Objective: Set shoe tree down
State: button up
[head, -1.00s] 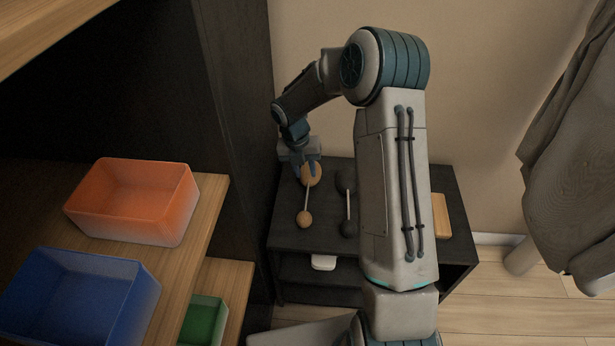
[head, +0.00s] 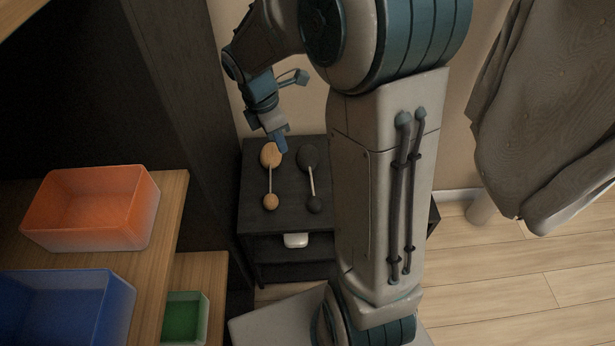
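A wooden shoe tree lies on the dark side table (head: 250,190), with its larger tan end (head: 270,156) at the back and its round knob (head: 270,202) toward the front, joined by a thin rod. A black shoe tree (head: 309,157) lies to its right, roughly parallel. My gripper (head: 281,143) is beside and seemingly above the back end of the wooden shoe tree. It is seen edge-on, so its fingers overlap and the gap between them is hidden. No shoe tree shows lifted in it.
An orange bin (head: 92,240), a blue bin (head: 75,312) and a green bin (head: 186,318) stand on wooden shelves at left. A white item (head: 295,240) is on the table's lower shelf. Grey cloth (head: 550,120) hangs at right. My arm hides the table's right part.

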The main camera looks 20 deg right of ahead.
jog(key=s+r+m+t+y, duration=0.1)
jog(key=s+r+m, duration=0.3)
jog(key=s+m, duration=1.3)
jog(key=shift+d+m+t+y, duration=0.3)
jog(key=shift+m+y, duration=0.3)
jog(key=shift+m, duration=0.3)
jog(key=shift+d+r, duration=0.1)
jog(key=shift+d, duration=0.05)
